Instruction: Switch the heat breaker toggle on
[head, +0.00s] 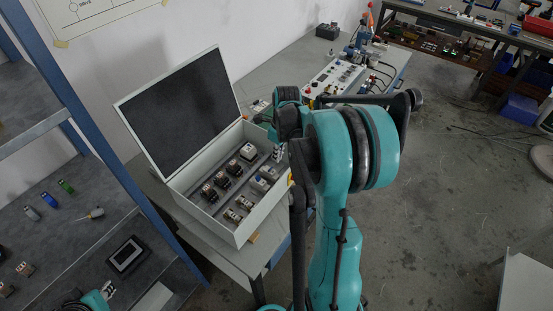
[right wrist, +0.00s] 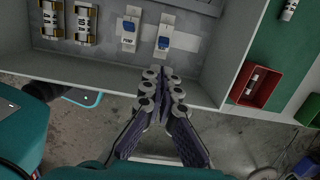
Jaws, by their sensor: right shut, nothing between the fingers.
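An open grey breaker box (head: 240,232) stands on the table in the head view, its dark-faced lid raised. Inside are two white breakers with blue toggles. In the right wrist view, the left breaker (right wrist: 129,34) has a label that seems to read PUMP. The right breaker (right wrist: 164,36) also has a blue toggle; its label is hard to read. My right gripper (right wrist: 162,76) is shut and empty, its tips just below the right breaker and apart from its toggle. My left gripper (head: 108,290) is small at the lower left of the head view; its opening is unclear.
Several fuse-like parts (head: 221,180) fill the rest of the box. The box's front wall (right wrist: 105,78) lies close under my right fingers. A red holder (right wrist: 253,84) is to the right. A blue-framed shelf (head: 95,165) stands at the left.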

